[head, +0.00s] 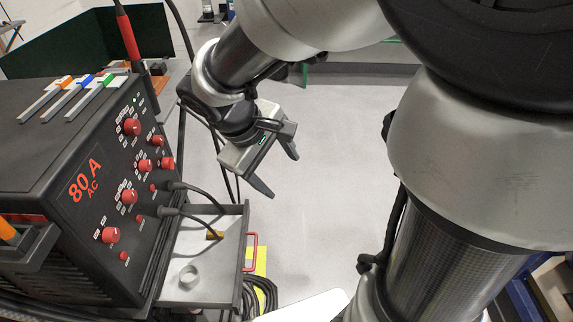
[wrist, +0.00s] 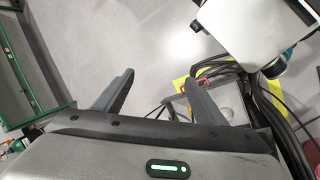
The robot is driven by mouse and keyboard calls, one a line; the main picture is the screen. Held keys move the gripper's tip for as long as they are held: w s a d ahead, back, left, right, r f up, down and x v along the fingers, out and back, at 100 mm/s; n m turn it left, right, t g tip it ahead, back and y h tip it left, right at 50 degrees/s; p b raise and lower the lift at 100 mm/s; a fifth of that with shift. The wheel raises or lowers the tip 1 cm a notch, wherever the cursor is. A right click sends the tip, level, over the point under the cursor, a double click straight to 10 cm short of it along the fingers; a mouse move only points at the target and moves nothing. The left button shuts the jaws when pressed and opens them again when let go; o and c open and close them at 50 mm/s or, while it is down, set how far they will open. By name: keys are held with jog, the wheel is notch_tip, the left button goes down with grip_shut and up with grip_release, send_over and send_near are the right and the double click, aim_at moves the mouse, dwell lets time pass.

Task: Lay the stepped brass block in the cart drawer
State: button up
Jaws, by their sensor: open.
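A small brass-coloured block (head: 214,235) lies in the open cart drawer (head: 205,295), near its back right part; its steps are too small to make out. A black cable from the machine's front passes down close to the block. My gripper (head: 279,173) is open and empty, above and to the right of the drawer, over the floor. Its two fingers also show spread apart in the wrist view (wrist: 160,85), with nothing between them. I cannot make out the block in the wrist view.
A grey ring (head: 188,275) stands in the drawer, nearer the front. The black welding machine (head: 115,180) with red knobs stands left of the drawer. A red handle (head: 252,252) is at the drawer's right side. Coiled cables (head: 262,295) lie beside it.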

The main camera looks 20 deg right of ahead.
jog(key=s+a+r+m+t+y, duration=0.1)
jog(key=s+r+m+t+y, duration=0.2)
jog(key=s+r+m, duration=0.3)
jog(key=s+r+y, duration=0.1)
jog(key=s+r, duration=0.1)
jog(key=s, duration=0.2)
jog(key=shift+s+a+r+m+y, duration=0.2)
jog(key=shift+s+r+m+y, duration=0.1)
jog(key=shift+r+y, duration=0.1)
